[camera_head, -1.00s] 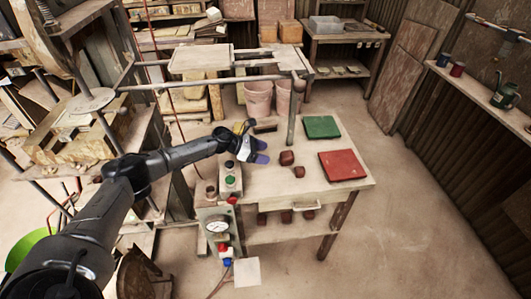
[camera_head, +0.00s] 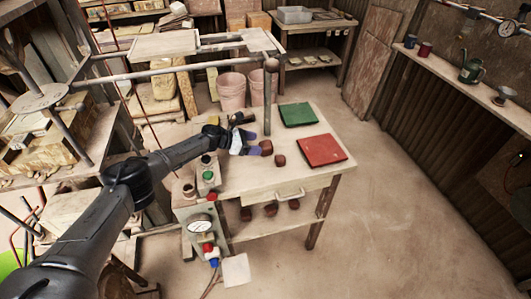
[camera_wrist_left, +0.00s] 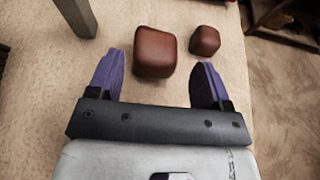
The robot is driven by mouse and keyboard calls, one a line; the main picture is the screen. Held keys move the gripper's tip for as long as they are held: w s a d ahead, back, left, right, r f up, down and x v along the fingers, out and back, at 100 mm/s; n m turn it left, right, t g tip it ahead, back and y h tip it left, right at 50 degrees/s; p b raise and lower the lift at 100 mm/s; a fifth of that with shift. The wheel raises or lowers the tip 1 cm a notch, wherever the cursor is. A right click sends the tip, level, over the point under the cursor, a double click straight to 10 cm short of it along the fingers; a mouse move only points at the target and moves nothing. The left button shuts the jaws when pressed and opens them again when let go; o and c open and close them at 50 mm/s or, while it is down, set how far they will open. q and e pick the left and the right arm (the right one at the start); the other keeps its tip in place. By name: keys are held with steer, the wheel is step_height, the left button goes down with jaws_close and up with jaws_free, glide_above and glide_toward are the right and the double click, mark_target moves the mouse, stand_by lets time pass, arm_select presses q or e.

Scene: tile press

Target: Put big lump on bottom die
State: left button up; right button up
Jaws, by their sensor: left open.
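The big lump (camera_head: 266,147) is a reddish-brown rounded block on the pale worktable; it also shows in the left wrist view (camera_wrist_left: 155,52). A smaller lump (camera_head: 280,160) lies beside it, apart, and shows at the right in the wrist view (camera_wrist_left: 205,40). My left gripper (camera_head: 254,147) is open, low over the table and right at the big lump. In the wrist view its purple fingers (camera_wrist_left: 155,78) stand wide apart with the big lump ahead, near and partly between their tips, not gripped. I cannot tell which part is the bottom die. My right gripper is not in view.
A green plate (camera_head: 298,114) and a red plate (camera_head: 321,150) lie on the table (camera_head: 270,183). An upright post (camera_head: 267,100) stands behind the lumps. A control box with a gauge (camera_head: 200,226) is at the table's front left. More lumps (camera_head: 270,209) sit on the lower shelf.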

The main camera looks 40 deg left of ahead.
mark_target(267, 150)
arm_select(q)
steer(key=b+x, duration=0.3)
steer(key=x, duration=0.1)
steer(key=shift+w+d+f+b, duration=0.15)
steer(key=shift+w+b, duration=0.15)
steer(key=shift+w, duration=0.1)
steer(key=shift+w+d, duration=0.2)
steer(key=shift+w, duration=0.1)
